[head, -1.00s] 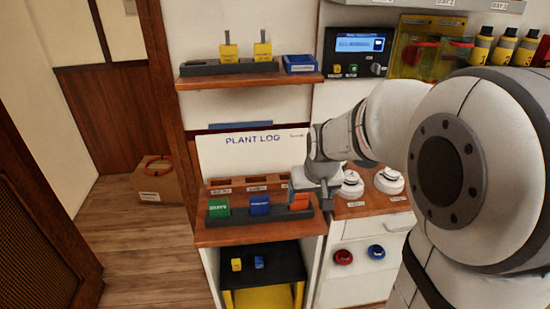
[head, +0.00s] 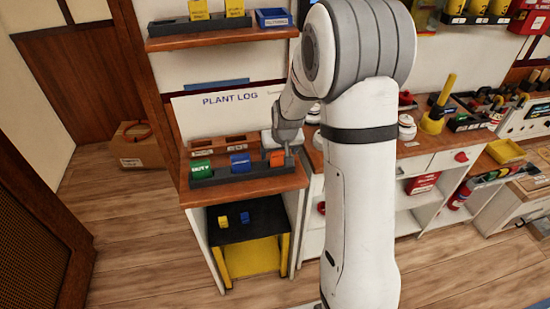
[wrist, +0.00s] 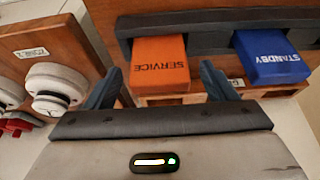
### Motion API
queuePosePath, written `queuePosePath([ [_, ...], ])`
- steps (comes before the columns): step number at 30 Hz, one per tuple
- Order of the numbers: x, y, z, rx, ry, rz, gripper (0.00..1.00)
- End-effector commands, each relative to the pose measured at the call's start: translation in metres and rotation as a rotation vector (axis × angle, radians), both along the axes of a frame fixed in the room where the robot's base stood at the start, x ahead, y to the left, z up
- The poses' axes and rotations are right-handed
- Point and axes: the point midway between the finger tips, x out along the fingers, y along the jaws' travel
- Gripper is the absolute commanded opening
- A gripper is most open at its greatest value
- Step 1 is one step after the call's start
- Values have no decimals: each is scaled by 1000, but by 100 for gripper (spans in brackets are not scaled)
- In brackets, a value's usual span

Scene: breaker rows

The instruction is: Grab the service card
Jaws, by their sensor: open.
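The orange service card (head: 277,158) stands at the right end of the dark card rack (head: 217,174) on the wooden shelf. In the wrist view the orange card (wrist: 160,64), lettered SERVICE, stands in its rack (wrist: 218,28). My gripper (wrist: 162,85) is open, with one finger to each side of the orange card and nothing held. In the head view my gripper (head: 287,150) is close to the card, and my arm hides part of it. The blue standby card (wrist: 272,57) is to the right in the wrist view.
A green card (head: 201,169) and the blue card (head: 240,162) share the rack. The Plant Log board (head: 228,108) stands behind. White round detectors (wrist: 48,84) are left of my gripper in the wrist view.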

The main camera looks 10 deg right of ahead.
Motion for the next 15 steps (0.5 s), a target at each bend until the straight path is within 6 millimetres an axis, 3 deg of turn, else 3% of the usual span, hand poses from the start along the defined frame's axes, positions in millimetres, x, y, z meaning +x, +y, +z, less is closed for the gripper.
queuePosePath([
  [10,3,-1,-6,0,-1,-1,77],
  [15,3,-1,-6,-1,-1,-1,63],
])
